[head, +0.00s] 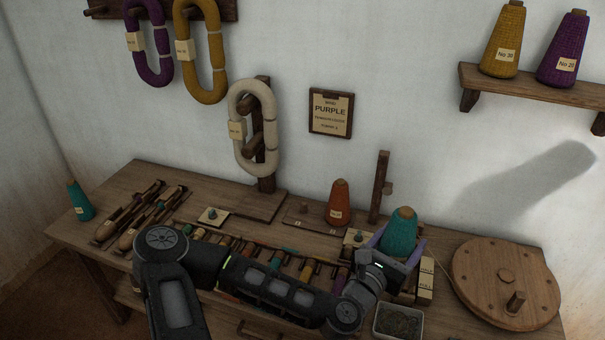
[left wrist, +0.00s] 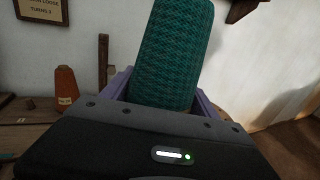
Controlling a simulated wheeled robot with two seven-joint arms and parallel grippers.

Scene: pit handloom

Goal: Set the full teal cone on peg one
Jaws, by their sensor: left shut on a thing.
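A large teal cone (head: 401,232) of yarn with an orange-brown tip is held upright between the purple fingers of my left gripper (head: 398,246), over the right part of the bench. In the left wrist view the teal cone (left wrist: 173,55) stands between the fingers, its top out of frame. A low peg board (head: 292,213) lies at the back of the bench, left of the held cone. An orange cone (head: 339,203) stands on its right part; a short bare peg shows to its left. Its small number labels are hard to read. My right gripper is out of view.
A slim teal cone (head: 80,201) stands at the bench's left end, near shuttles (head: 130,217). A wooden post (head: 379,187) rises between the orange and held cones. A round wooden wheel (head: 506,275) and a metal tray (head: 398,321) are at right. Small bobbins line the bench middle.

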